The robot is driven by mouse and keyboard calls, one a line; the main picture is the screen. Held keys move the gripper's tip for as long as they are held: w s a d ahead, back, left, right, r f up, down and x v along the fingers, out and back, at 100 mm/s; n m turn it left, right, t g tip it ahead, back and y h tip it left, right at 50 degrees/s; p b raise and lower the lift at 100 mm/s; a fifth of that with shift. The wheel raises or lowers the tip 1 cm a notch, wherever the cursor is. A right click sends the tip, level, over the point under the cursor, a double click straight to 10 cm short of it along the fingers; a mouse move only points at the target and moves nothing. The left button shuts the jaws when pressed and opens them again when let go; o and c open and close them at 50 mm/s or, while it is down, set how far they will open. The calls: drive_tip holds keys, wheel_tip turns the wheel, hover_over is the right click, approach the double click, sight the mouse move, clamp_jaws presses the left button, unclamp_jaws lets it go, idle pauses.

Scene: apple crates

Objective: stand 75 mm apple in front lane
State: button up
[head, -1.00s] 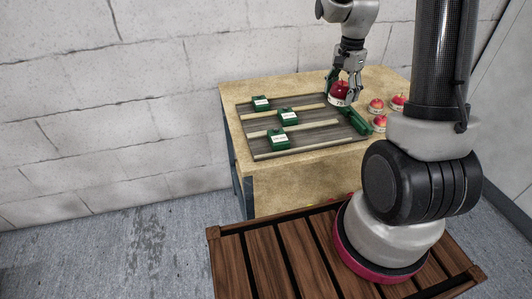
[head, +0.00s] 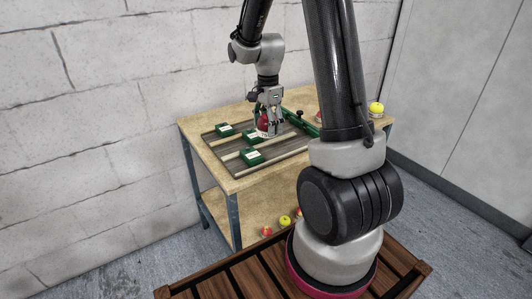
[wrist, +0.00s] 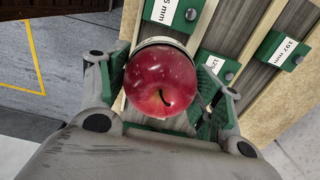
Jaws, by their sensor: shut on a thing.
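My gripper (head: 268,131) is shut on a red apple (head: 263,123) with a pale band around it. In the wrist view the apple (wrist: 160,82) sits between the two fingers, stem toward the camera. It is over the slatted lane board (head: 218,150), and in the wrist view it covers part of the lane at the board's left edge. Green labelled blocks stand in the lanes: a front one (head: 252,157), a middle one (head: 250,136) and a back one (head: 224,130). I cannot tell whether the apple touches the board.
The board lies on a wooden table (head: 235,187). A green bar (head: 300,123) stands at its right end. A yellow apple (head: 376,108) and a reddish one (head: 318,116) are at the table's right. More apples (head: 285,220) show low under the table. A block wall is behind.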

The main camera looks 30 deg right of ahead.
sight(268, 154)
wheel_tip(268, 154, down, 9)
drive_tip(key=shift+r, duration=0.2)
drive_tip(key=shift+f, duration=0.1)
drive_tip(key=o, duration=1.1)
